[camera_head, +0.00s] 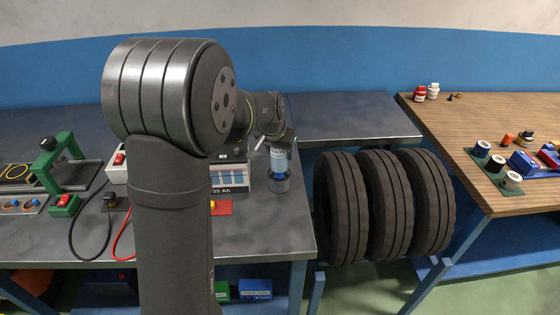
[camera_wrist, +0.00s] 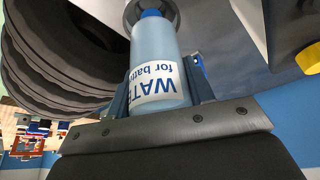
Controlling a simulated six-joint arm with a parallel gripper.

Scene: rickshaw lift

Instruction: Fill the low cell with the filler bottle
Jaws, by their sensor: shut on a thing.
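The filler bottle (camera_head: 279,160) is translucent blue with a white "WATER for batt..." label. My gripper (camera_wrist: 160,88) is shut around the bottle, which fills the middle of the wrist view (camera_wrist: 155,48). In the head view the bottle is at the right end of the steel bench, right of the battery, with a round clear-grey part (camera_head: 278,183) beneath it. In the wrist view a grey ring (camera_wrist: 172,13) surrounds its blue end. Whether it rests on anything is unclear. The battery (camera_head: 229,176), marked "35 Ah", shows blue levels in its front windows. My arm hides its left part; the low cell cannot be told.
Three tyres (camera_head: 367,205) stand right of the steel bench (camera_head: 270,235). A green clamp stand (camera_head: 60,165) and red and black cables (camera_head: 122,240) are at left. The wooden bench (camera_head: 460,120) at right holds small jars and parts. The rear steel bench (camera_head: 345,118) is bare.

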